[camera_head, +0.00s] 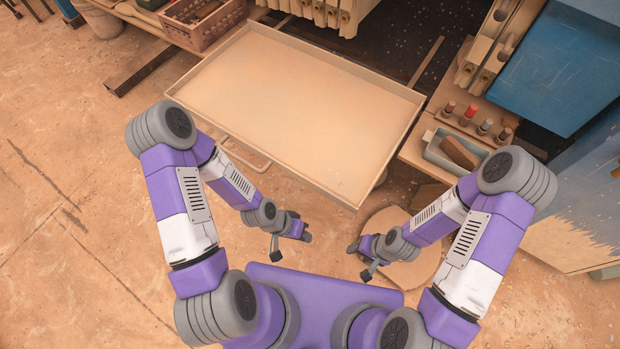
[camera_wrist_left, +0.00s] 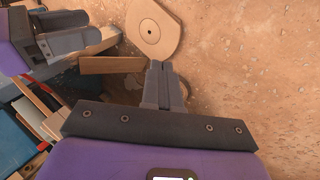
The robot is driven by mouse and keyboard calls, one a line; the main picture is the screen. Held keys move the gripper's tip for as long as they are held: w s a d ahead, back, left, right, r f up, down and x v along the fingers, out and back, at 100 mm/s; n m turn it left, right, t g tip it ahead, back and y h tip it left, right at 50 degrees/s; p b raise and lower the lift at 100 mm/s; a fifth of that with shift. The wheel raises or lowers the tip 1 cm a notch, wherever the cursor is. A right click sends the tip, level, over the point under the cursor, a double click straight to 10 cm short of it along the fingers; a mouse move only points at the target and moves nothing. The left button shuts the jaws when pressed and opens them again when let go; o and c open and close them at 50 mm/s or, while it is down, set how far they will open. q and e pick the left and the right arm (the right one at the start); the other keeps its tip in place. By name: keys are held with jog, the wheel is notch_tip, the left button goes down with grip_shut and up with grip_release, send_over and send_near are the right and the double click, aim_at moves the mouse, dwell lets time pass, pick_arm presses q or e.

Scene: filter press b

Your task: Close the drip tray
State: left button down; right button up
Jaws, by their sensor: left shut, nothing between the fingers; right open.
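The drip tray (camera_head: 300,105) is a wide, shallow beige tray with a low rim, pulled out toward me from under the press in the head view. A pale bar handle (camera_head: 246,154) shows along its near left edge. My left gripper (camera_head: 290,232) is in front of the tray's near edge, apart from it and from the handle. In the left wrist view its fingers (camera_wrist_left: 160,68) are together with nothing between them. My right gripper (camera_head: 360,258) is open and empty, in front of the tray's near right corner and apart from it.
A round wooden disc (camera_head: 405,270) lies on the floor beside my right gripper. A bench (camera_head: 430,155) at the right carries a blue-grey bin (camera_head: 438,150) and several small knobs. A reddish crate (camera_head: 215,28) stands behind the tray's far left corner. The floor at the left is open.

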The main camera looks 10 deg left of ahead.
pick_arm(q)
jog(key=w+a+r+m+t+p, duration=0.1)
jog(key=w+a+r+m+p, duration=0.3)
jog(key=r+m, duration=0.55)
jog(key=w+a+r+m+t+p, duration=0.1)
jog(key=a+r+m+t+p, duration=0.15)
jog(key=a+r+m, duration=0.55)
jog(key=m+b, duration=0.2)
jog(key=b, duration=0.9)
send_near(310, 186)
jog(key=shift+g, duration=0.35)
jog(key=shift+w+x, duration=0.1)
jog(key=shift+x, duration=1.1)
jog(key=shift+w+x, duration=0.15)
jog(key=shift+x, duration=1.05)
jog(key=shift+a, duration=0.2)
